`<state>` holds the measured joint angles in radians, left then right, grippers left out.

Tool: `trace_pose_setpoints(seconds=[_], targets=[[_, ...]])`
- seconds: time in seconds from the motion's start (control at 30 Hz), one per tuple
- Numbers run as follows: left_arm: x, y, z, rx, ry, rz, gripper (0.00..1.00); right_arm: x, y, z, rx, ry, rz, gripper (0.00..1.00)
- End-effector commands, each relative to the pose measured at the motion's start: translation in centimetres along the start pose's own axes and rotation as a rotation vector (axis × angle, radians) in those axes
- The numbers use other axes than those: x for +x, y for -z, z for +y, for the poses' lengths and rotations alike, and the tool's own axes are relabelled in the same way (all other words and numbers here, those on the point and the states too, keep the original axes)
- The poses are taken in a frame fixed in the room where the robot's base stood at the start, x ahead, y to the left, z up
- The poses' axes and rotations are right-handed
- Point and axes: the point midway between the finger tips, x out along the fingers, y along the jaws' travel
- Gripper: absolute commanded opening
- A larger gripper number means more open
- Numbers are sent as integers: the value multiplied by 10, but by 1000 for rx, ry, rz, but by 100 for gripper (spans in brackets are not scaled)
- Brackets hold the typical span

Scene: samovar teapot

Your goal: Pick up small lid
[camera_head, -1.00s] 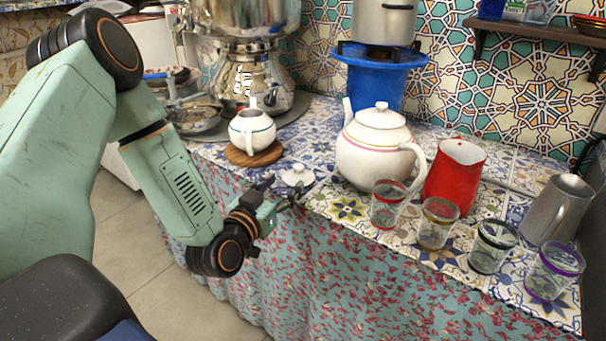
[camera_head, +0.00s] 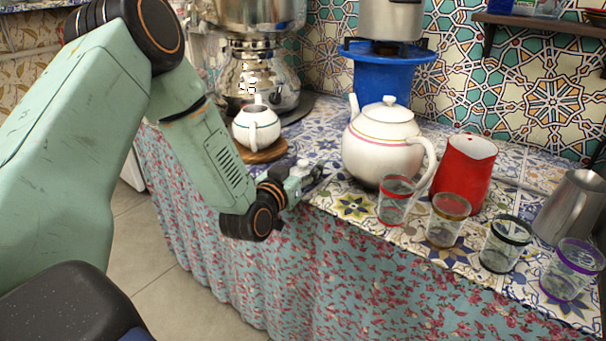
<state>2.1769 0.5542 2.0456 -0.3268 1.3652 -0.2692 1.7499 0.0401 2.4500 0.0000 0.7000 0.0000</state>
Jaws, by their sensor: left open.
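The small white lid (camera_head: 302,168) lies on the tiled counter near its front edge, just right of the small teapot, and is partly hidden by my left gripper. The small white teapot (camera_head: 257,127) stands without a lid on a round wooden board (camera_head: 266,153). My left gripper (camera_head: 314,178) is open, with its fingers at the lid. I cannot tell whether they touch it. My right gripper is not in view.
A large white teapot (camera_head: 382,150) with its lid on stands right of the gripper. Beyond it are a red pitcher (camera_head: 463,175), several glasses (camera_head: 449,222) and a metal jug (camera_head: 566,212). A samovar (camera_head: 262,75) and blue stand (camera_head: 383,80) are behind.

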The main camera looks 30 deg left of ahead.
Motion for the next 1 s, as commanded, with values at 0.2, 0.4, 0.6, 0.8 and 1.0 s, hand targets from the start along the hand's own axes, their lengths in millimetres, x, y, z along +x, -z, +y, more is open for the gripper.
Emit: trace_pose_setpoints(seconds=[0.2, 0.4, 0.6, 0.8, 1.0], targets=[[1, 0, -1, 0, 0, -1, 40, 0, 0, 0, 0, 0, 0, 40], [0, -1, -1, 0, 0, -2, 23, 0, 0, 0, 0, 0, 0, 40], [0, -1, -1, 0, 0, -4, 6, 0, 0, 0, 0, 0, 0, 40], [0, -2, 0, 0, -1, -6, 0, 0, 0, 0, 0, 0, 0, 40], [0, -2, 0, 0, -1, -8, 0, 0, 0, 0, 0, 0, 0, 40]])
